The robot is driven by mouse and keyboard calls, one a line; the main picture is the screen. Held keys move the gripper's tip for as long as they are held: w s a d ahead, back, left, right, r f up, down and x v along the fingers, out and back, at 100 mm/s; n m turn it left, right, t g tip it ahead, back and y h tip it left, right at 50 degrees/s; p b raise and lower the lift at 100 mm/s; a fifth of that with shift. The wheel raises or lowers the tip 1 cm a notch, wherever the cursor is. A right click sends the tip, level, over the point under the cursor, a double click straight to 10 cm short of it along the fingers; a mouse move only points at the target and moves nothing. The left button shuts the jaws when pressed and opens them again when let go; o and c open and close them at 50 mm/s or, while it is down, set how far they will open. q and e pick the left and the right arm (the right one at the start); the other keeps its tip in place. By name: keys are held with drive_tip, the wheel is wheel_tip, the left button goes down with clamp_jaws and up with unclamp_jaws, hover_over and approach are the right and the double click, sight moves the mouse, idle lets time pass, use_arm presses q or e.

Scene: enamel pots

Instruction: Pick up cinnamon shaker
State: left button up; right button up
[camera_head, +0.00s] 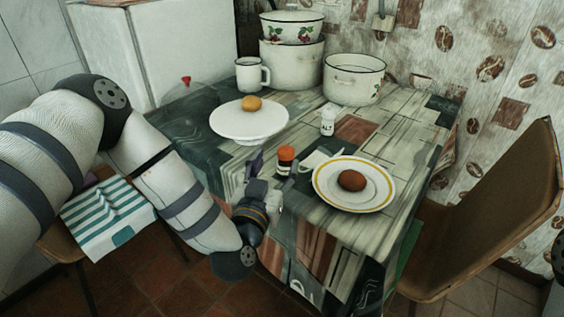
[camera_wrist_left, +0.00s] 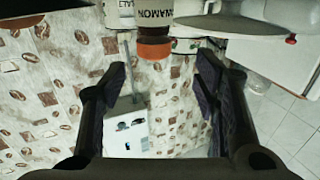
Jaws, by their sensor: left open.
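The cinnamon shaker (camera_head: 286,158) has an orange-red cap and stands near the front edge of the table, left of the yellow-rimmed plate. My left gripper (camera_head: 276,166) is open and empty, at the table's front edge just before the shaker. Its two fingers show in the left wrist view (camera_wrist_left: 162,78), apart from the shaker. My right gripper is out of view.
A white salt shaker (camera_head: 327,124) stands behind. The plate (camera_head: 330,199) with a brown roll is close on the right, and a white cake stand (camera_head: 247,128) with a bun is behind left. Enamel pots (camera_head: 353,88) and a mug (camera_head: 250,76) stand at the back.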

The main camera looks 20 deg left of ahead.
sight(284, 156)
use_arm(q)
drive_tip(key=w, duration=0.6)
drive_tip(key=shift+w+d+f+b, duration=0.2)
drive_tip(key=shift+w+f+b, duration=0.1)
drive_tip(key=shift+w+b, duration=0.05)
drive_tip(key=c, duration=1.3)
